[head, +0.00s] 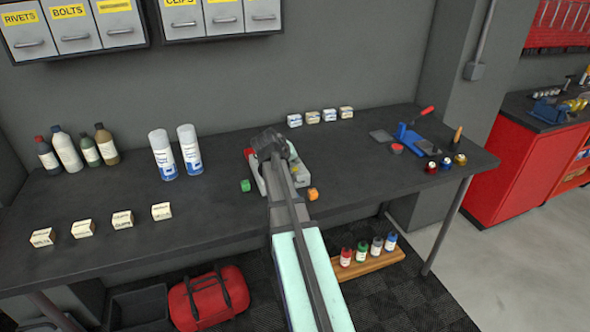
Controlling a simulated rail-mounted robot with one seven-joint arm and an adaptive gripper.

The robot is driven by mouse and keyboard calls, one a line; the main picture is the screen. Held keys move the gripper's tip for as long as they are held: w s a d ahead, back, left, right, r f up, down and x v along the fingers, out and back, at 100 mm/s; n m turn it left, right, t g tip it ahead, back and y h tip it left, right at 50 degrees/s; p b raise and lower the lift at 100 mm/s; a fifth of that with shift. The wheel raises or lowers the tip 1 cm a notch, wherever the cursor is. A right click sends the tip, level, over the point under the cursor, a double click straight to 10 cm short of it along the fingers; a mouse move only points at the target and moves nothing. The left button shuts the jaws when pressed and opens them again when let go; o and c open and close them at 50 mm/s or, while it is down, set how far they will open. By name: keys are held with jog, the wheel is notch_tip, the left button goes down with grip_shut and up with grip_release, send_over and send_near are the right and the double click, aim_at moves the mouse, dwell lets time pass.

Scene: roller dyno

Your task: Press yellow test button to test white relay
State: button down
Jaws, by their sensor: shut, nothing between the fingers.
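A light grey tester box (300,177) stands on the dark bench, largely covered by my arm. Small coloured spots show on its right side, too small to tell which is the yellow test button. I cannot make out a white relay; it may be hidden behind my arm.
The bench (225,210) has free room left of the box. Two white spray cans (162,157) and several bottles (67,150) stand at left. Small labelled boxes sit at front left (82,228) and at the back (328,115). A blue tool (412,138) stands at right.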

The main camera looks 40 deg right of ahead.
aim_at(294, 170)
jog(key=shift+f, duration=0.2)
jog(key=shift+f+b, duration=0.25)
jog(key=shift+b, duration=0.05)
jog(key=shift+f, duration=0.4)
dwell(0.8)
jog(key=shift+r, duration=0.8)
jog(key=shift+r, duration=0.1)
jog(key=shift+r+p, duration=1.55)
jog(key=shift+r, duration=0.9)
jog(key=shift+s, duration=0.1)
